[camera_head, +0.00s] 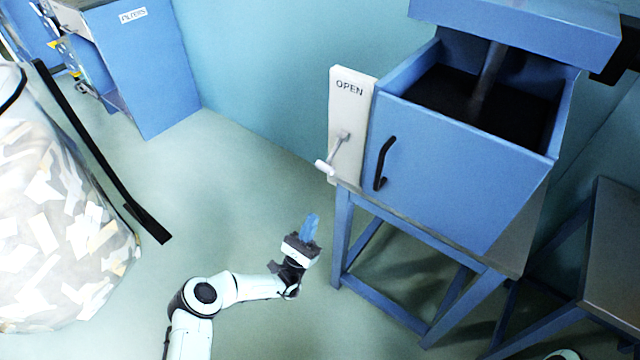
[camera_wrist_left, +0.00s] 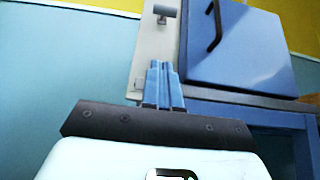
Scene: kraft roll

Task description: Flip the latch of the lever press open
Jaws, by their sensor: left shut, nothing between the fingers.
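The lever press (camera_head: 460,165) is a blue box on a blue-legged stand, with a black handle (camera_head: 384,163) on its front. A white plate marked OPEN (camera_head: 346,120) is on its left side. The latch (camera_head: 337,152) is a small lever on this plate, below the word, with its white grip end pointing down and to the left. In the left wrist view the latch (camera_wrist_left: 165,12) shows at the top edge, partly cut off. My left gripper (camera_head: 312,219) is shut and empty, below the latch and apart from it. Its blue fingers (camera_wrist_left: 160,70) point up towards the plate.
A blue cabinet (camera_head: 150,70) labelled FILTERS stands at the back left. A large bag of paper scraps (camera_head: 60,220) is at the left, beside a black bar (camera_head: 100,150). A grey-topped table (camera_head: 615,240) is at the right.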

